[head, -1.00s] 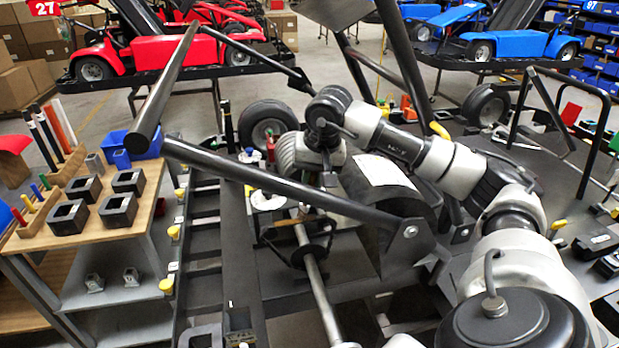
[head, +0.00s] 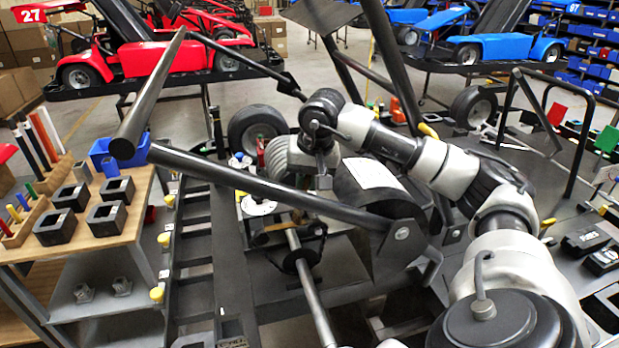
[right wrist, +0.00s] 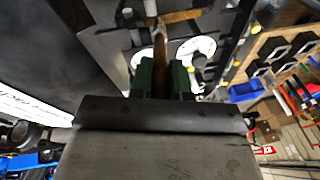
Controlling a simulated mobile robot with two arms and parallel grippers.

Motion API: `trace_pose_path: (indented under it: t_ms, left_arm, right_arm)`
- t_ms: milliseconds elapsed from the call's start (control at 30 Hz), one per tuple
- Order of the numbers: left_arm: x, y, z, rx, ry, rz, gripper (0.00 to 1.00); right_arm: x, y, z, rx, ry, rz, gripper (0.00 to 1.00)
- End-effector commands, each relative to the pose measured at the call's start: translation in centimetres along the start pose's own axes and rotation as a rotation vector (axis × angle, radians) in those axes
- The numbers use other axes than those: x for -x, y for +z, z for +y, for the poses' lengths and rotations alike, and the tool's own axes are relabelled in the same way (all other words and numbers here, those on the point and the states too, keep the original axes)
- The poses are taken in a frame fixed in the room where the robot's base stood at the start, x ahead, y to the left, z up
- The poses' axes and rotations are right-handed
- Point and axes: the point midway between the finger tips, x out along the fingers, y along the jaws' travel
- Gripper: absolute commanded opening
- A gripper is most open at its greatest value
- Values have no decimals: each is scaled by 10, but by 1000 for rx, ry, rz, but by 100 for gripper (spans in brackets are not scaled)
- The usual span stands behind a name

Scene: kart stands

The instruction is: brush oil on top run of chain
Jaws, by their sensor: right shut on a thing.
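My right gripper (right wrist: 161,82) has dark green fingers shut on a brush, whose tan wooden handle (right wrist: 158,45) stands out between them in the right wrist view. The brush's bristles cannot be made out. In the head view the right gripper (head: 323,182) points down above the kart's rear axle (head: 311,290), left of a dark drum-like part. A brown strip (head: 268,238) by the axle may be the chain; a brown strip also shows beyond the fingers in the wrist view (right wrist: 182,16). I cannot tell whether the brush touches it. My left gripper is not in view.
Dark frame tubes (head: 270,188) cross in front of the right gripper. A wooden-topped table (head: 125,225) with black blocks and a blue bin (head: 105,152) stands at the left. A white disc (head: 258,208) lies behind the axle. Red and blue karts stand farther back.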

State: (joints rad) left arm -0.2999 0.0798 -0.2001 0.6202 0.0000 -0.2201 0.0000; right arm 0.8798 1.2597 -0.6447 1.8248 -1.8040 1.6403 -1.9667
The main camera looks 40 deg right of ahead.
Motion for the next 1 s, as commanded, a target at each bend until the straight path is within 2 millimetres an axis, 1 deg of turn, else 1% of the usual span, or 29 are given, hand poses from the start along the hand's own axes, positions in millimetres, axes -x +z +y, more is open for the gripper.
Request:
trace_pose_path:
  t_ms: [800, 1000]
  left_arm:
    - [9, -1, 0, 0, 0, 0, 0]
    - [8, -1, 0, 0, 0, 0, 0]
  right_arm:
    - [-3, 5, -22, 2, 0, 0, 0]
    - [-4, 5, -21, 0, 1, 0, 0]
